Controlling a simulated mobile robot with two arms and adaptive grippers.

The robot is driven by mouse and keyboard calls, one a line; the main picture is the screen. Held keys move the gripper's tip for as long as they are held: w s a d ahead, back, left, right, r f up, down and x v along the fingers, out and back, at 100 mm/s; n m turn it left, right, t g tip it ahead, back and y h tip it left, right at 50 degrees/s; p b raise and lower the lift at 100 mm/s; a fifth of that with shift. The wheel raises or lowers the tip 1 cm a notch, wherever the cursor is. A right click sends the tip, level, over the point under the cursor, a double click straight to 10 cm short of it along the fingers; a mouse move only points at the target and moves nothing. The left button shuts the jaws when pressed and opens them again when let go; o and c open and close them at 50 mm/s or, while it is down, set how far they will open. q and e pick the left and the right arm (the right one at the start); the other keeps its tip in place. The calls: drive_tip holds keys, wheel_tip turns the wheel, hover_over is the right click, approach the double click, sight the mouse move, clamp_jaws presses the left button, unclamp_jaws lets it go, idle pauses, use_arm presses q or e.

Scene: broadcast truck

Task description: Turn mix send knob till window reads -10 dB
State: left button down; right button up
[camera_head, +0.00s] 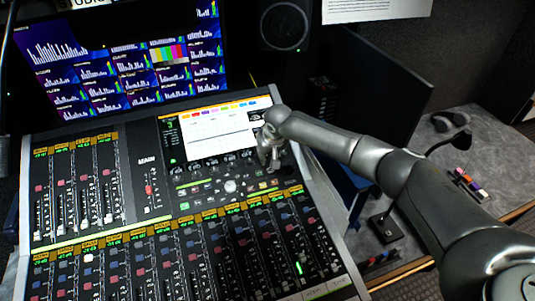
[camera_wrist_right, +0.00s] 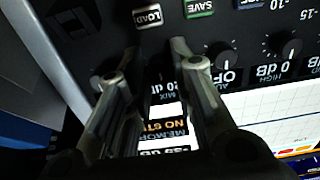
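My right gripper (camera_head: 269,152) reaches down over the right end of the mixing console's upper panel in the head view, beside the screen. In the right wrist view the two fingers of my right gripper (camera_wrist_right: 154,50) stand apart near the panel. The upside-down MIX label (camera_wrist_right: 167,96) shows between them. The mix send window (camera_wrist_right: 163,86) by that label is partly covered; I make out 20 dB, its sign unclear. The mix send knob cannot be made out in the dark gap between the fingers, and I cannot tell whether they touch it. My left gripper is out of view.
Close beside the fingers are an AUX knob (camera_wrist_right: 222,55) with a window reading OFF and a HIGH knob (camera_wrist_right: 281,45) reading 0 dB. LOAD (camera_wrist_right: 148,16) and SAVE (camera_wrist_right: 199,8) buttons sit near the fingertips. The console's screen (camera_head: 215,130) and faders (camera_head: 180,255) surround the spot.

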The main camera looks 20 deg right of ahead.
clamp_jaws()
drive_tip(key=m+p, duration=0.3)
drive_tip(key=m, duration=0.1)
drive_tip(key=shift+r+p, duration=0.2)
drive_tip(key=shift+p, duration=0.2)
drive_tip(key=m+p, duration=0.3)
drive_tip(key=m, duration=0.1)
drive_tip(key=shift+d+f+m+p, duration=0.15)
drive_tip(key=shift+m+p, duration=0.8)
drive_tip(key=shift+m, duration=0.95)
